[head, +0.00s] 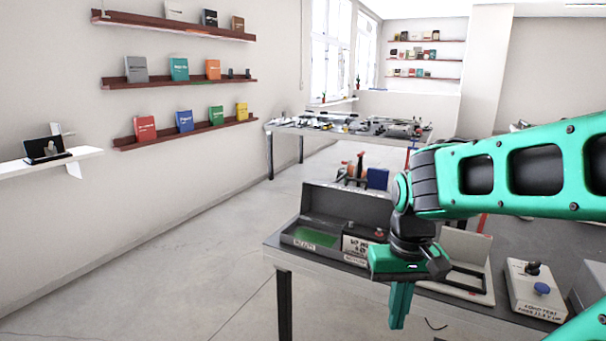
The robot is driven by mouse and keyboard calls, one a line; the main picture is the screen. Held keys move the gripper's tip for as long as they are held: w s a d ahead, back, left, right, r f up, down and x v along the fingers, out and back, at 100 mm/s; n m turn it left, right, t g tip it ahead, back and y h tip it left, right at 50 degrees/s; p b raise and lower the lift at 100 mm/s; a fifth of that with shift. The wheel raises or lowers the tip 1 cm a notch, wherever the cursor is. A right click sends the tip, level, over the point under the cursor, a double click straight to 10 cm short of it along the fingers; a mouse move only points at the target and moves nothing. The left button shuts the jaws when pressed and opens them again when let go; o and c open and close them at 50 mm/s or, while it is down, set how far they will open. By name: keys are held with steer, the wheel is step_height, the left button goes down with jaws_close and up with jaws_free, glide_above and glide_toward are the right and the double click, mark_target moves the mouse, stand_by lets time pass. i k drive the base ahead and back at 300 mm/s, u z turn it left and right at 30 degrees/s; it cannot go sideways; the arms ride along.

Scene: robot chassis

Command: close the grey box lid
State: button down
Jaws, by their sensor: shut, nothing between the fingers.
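The grey box (294,236) stands on the near table, left of my gripper. Its lid (346,206) is raised at the back, so the box is open. A green surface shows inside the box. My gripper (399,318) points down in front of the table, right of the box and apart from the lid. Its green fingers are together and empty. My arm and wrist hide the right end of the box and lid.
A light panel with a dark frame (468,280) lies right of my gripper. A long cluttered table (350,127) stands behind. Floor left of the near table is clear.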

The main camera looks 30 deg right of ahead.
mark_target(337, 203)
steer(key=z, duration=0.15)
steer(key=i, duration=1.3)
steer(key=z, duration=0.7)
